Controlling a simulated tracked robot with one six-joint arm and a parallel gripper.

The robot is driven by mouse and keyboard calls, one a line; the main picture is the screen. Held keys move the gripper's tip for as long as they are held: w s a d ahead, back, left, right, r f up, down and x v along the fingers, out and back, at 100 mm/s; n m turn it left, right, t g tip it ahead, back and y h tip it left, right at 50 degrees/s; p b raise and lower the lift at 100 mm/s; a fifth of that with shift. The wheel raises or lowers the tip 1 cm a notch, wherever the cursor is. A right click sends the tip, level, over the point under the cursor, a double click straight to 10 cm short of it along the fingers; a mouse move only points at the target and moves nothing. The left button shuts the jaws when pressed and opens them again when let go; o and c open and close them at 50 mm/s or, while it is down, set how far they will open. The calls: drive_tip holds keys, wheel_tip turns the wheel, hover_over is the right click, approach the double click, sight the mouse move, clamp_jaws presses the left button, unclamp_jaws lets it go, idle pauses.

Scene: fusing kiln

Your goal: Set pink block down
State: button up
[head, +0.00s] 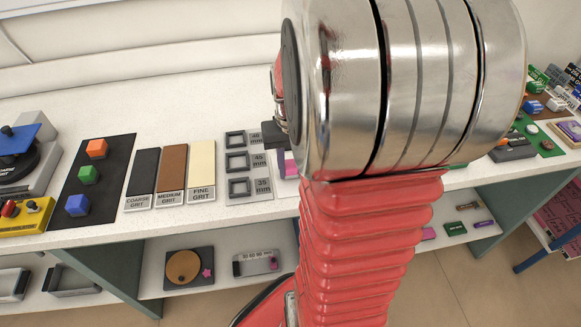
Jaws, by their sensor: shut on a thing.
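A small part of the pink block (290,168) shows at the left edge of my arm, just right of the grey size plate with square frames. My arm covers the rest of it. My gripper (277,140) is mostly hidden behind my large metal arm joint; only a dark part of it shows, directly above the pink block. It is shut on the pink block. I cannot tell whether the block touches the white bench top (240,90).
The size plate (237,197) marked in mm lies close left of the gripper. Three grit strips (173,173) and a dark mat (108,160) with orange, green and blue blocks lie further left. Several small items crowd the far right. The bench behind the strips is clear.

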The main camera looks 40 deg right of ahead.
sight(288, 167)
drive_tip(key=shift+f, duration=0.3)
drive_tip(key=o, duration=1)
drive_tip(key=shift+r, duration=0.15)
wheel_tip(288, 167, up, 12)
drive_tip(key=shift+a, duration=0.1)
idle(0.5)
drive_tip(key=s+a+r+n+t, duration=0.1)
drive_tip(key=a+n+t, duration=0.1)
drive_tip(key=a, duration=0.9)
drive_tip(key=s+a+r+n+t, duration=0.1)
drive_tip(key=s+a+n+t, duration=0.1)
drive_tip(key=a, duration=0.9)
drive_tip(key=n+t, duration=0.1)
drive_tip(key=n, duration=0.1)
drive_tip(key=shift+s+a+n+t, duration=0.3)
drive_tip(key=shift+a+n, duration=0.1)
